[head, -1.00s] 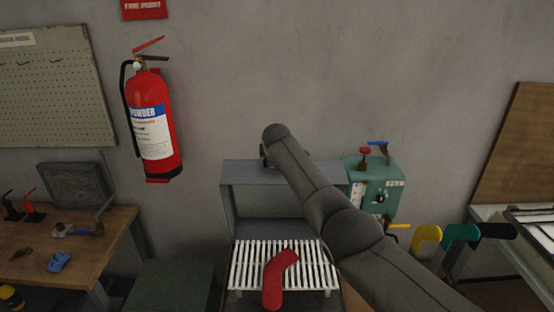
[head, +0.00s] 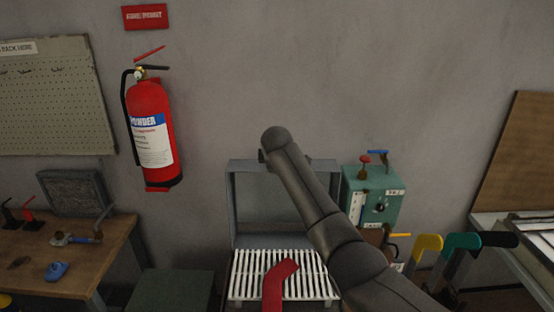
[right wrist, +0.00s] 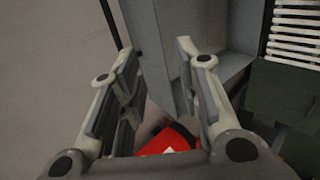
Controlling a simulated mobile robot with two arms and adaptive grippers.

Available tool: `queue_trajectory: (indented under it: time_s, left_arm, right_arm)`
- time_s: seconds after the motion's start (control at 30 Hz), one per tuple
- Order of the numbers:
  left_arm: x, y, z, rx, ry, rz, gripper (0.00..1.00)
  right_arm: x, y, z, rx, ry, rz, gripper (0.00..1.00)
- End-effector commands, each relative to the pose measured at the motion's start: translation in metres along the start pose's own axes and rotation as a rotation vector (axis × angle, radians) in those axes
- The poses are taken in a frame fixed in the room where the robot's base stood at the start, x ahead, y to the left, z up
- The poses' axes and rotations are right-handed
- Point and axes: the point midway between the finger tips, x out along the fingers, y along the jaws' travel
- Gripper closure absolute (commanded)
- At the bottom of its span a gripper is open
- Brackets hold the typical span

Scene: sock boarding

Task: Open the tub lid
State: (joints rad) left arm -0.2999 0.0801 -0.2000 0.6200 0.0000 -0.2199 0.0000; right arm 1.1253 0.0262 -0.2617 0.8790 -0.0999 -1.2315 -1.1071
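A dark green box (head: 172,290) with a flat, closed-looking top stands low left of the grey frame; I cannot tell for sure that it is the tub. A dark green surface also shows at the right of the right wrist view (right wrist: 284,92). My right arm crosses the head view from the lower right, its far end in front of the grey frame; its gripper is mostly hidden there. In the right wrist view my right gripper (right wrist: 157,60) is open and empty, with the grey frame's side panel behind its fingers. My left gripper is out of view.
The grey metal frame (head: 232,215) stands behind a white slatted rack (head: 310,275) with a red curved form (head: 280,285). A red fire extinguisher (head: 152,130) hangs on the wall. A green control box (head: 375,200) is at the right, a wooden bench (head: 85,260) at the left.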

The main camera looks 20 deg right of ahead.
Motion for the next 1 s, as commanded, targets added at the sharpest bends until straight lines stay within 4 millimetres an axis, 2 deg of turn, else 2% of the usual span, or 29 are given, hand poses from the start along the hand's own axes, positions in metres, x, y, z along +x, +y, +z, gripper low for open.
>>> queue_trajectory:
  time_s: [0.3,0.5,0.7,0.93,1.0]
  left_arm:
    - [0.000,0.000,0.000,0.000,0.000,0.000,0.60]
    - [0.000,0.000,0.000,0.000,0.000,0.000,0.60]
    - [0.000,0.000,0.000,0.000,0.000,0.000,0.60]
    - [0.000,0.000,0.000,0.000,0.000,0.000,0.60]
    - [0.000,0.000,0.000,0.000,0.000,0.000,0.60]
  right_arm:
    - [-0.044,0.000,0.000,-0.001,0.001,0.003,0.68]
    - [-0.066,0.000,0.000,0.000,0.001,0.001,0.68]
    - [-0.074,-0.001,0.000,-0.001,0.000,-0.001,0.68]
    - [-0.075,-0.001,0.000,0.000,0.000,-0.001,0.68]
    - [-0.074,-0.001,0.001,0.001,-0.001,-0.001,0.75]
